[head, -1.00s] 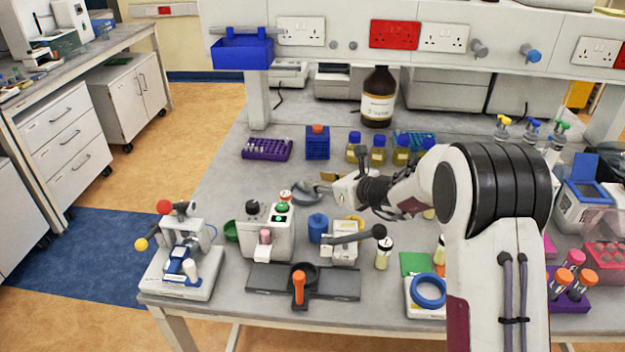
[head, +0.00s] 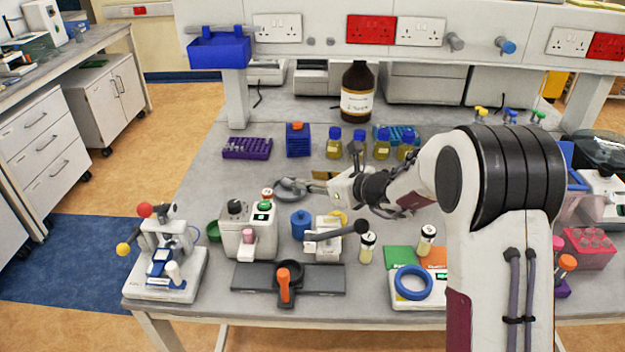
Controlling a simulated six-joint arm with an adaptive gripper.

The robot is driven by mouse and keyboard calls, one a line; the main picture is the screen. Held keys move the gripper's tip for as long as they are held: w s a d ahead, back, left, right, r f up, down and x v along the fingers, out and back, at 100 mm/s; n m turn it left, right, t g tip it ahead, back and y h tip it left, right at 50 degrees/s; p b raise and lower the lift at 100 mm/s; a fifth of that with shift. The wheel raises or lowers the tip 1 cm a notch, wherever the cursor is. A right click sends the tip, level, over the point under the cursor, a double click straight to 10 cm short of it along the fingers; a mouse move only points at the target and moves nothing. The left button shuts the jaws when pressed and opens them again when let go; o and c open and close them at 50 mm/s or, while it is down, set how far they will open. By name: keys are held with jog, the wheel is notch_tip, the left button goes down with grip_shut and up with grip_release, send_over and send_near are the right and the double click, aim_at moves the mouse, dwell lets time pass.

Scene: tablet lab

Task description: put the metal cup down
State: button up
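A grey metal vessel (head: 290,187), which I take to be the metal cup, is at the middle of the bench in the head view, behind the white device with the green button. It is small and partly unclear, and I cannot tell whether it rests on the bench or is held just above it. My gripper (head: 317,184) is at its right side, reaching in from the right. The fingertips are close to the vessel's right edge. They are too small to show whether they are open or shut on it.
A white device (head: 249,230), a blue pot (head: 300,223) and a lever press (head: 328,243) stand in front. A purple rack (head: 246,148), a blue rack (head: 298,141) and several yellow bottles (head: 333,145) stand behind. Bare bench (head: 215,185) lies to the left.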

dwell(0.3)
jog(key=s+d+r+n+g, duration=0.1)
jog(key=s+r+n, duration=0.35)
jog(key=s, duration=0.35)
jog(key=s+r+n+g, duration=0.2)
jog(key=s+r+n, duration=0.1)
jog(key=s+n, duration=0.3)
jog(key=s+d+r+n+g, duration=0.1)
jog(key=s+r+n, duration=0.3)
jog(key=s, duration=0.5)
jog(key=s+d+f+n+h, duration=0.1)
jog(key=s+d+n+h, duration=0.3)
jog(key=s+d, duration=0.5)
jog(key=s+d+f+n+h, duration=0.1)
jog(key=s+d+n+h, duration=0.4)
jog(key=s, duration=0.8)
jog(key=d+n, duration=0.3)
jog(key=d, duration=0.1)
jog(key=shift+s+f, duration=0.2)
jog(key=shift+s, duration=0.05)
jog(key=shift+n, duration=0.25)
dwell(2.3)
